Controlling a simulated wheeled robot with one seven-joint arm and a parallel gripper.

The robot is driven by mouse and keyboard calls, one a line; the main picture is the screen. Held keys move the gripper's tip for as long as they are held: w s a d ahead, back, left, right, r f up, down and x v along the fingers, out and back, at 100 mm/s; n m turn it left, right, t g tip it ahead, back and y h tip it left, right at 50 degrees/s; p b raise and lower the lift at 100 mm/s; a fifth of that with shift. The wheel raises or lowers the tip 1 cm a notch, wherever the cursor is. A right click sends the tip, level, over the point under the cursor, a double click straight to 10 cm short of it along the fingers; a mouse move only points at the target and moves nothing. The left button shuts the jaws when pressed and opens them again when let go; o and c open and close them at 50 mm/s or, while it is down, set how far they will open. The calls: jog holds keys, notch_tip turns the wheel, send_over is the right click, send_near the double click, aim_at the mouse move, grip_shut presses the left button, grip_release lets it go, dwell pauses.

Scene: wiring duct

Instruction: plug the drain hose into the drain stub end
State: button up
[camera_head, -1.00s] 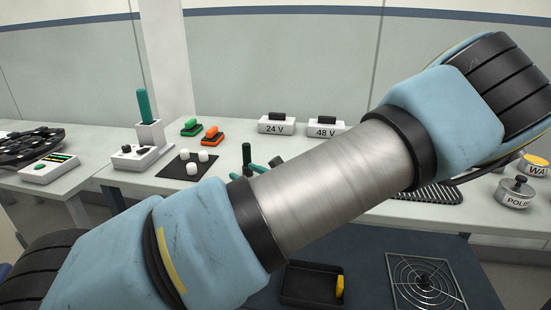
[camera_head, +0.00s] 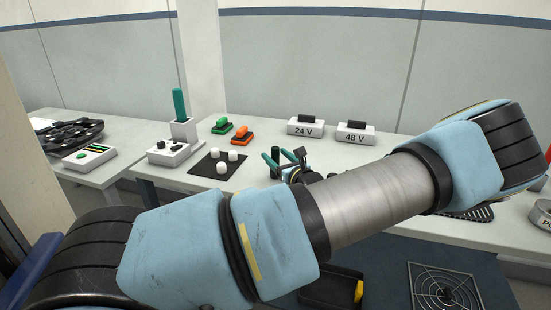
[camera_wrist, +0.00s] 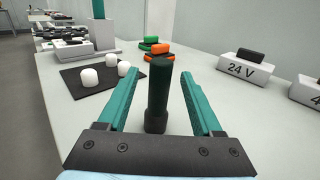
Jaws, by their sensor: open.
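No hose or stub end can be told for sure. A dark green upright cylinder with a black lower part (camera_wrist: 158,95) stands on the bench in the wrist view. My gripper (camera_wrist: 157,68) is open, with one teal finger on each side of it and visible gaps between. Whether the cylinder is fully between the fingers or beyond them is hard to tell. In the head view my gripper (camera_head: 286,156) shows small behind my arm, near the same post (camera_head: 275,154). Its base is hidden there.
A black mat (camera_head: 203,170) with white knobs lies left of my gripper. A white holder with a teal handle (camera_head: 179,103), green (camera_head: 222,125) and orange (camera_head: 243,135) blocks, and 24 V (camera_head: 304,131) and 48 V (camera_head: 354,138) boxes stand around. A dark tray (camera_head: 318,290) lies below.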

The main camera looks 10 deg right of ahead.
jog(key=shift+w+a, duration=0.15)
jog(key=shift+w, duration=0.3)
grip_shut()
dwell(0.3)
